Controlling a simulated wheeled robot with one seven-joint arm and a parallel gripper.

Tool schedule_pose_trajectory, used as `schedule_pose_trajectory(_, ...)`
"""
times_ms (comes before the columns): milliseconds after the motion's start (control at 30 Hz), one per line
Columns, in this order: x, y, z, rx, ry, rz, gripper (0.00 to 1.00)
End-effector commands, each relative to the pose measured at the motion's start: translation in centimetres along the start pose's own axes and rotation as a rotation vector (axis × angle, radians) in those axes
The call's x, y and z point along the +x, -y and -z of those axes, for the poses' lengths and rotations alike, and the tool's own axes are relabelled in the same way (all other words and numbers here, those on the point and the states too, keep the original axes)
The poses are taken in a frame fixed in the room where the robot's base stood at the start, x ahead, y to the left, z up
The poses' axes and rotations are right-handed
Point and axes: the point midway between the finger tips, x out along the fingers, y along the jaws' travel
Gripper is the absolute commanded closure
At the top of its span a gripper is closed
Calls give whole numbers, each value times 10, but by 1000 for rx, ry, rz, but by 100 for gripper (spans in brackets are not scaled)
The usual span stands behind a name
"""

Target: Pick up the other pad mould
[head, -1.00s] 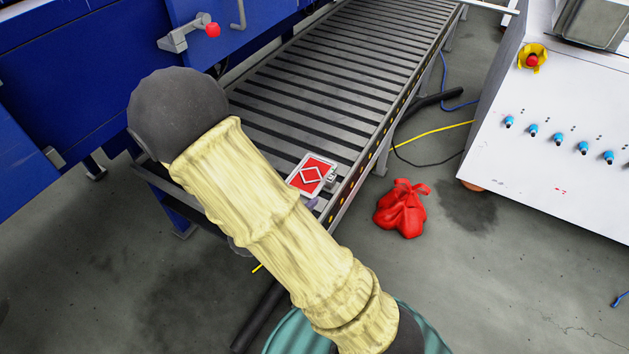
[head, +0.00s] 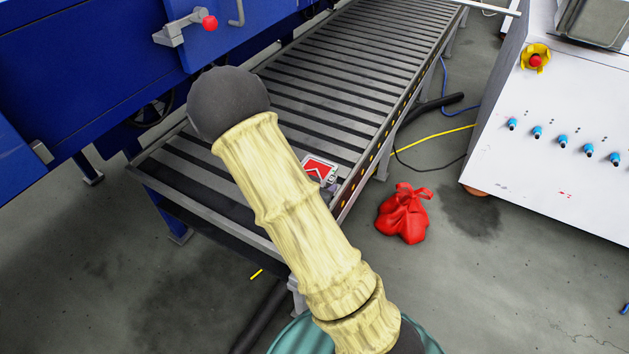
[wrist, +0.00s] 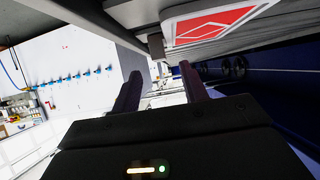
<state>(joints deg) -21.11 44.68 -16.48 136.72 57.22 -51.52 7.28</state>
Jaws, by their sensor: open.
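A pad mould (head: 318,167), a flat plate with a red face and a pale diamond outline, lies near the right edge of the roller conveyor's near end. In the head view my arm covers part of it. In the wrist view the mould (wrist: 212,24) shows at the top, close by. My gripper (wrist: 160,82) is open, with two dark fingers apart and nothing between them. The mould is above the fingers in that picture, not between them. In the head view the gripper is mostly hidden behind my arm.
The roller conveyor (head: 345,50) runs back beside a blue machine (head: 80,75) with a red-knobbed lever. A red bag (head: 403,215) lies on the floor right of the conveyor. A white cabinet (head: 560,110) with blue fittings stands at right. Cables cross the floor.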

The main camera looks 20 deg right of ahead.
Motion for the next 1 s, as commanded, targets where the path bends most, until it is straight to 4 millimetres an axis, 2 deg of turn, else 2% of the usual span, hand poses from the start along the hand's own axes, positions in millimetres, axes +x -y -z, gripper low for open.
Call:
schedule_pose_trajectory(367,4,0,0,0,0,0,56)
schedule_pose_trajectory(467,13,0,-1,0,-1,-1,56)
schedule_pose_trajectory(733,51,-1,-2,1,-1,-2,56)
schedule_pose_trajectory(1000,55,0,0,-1,-1,0,56)
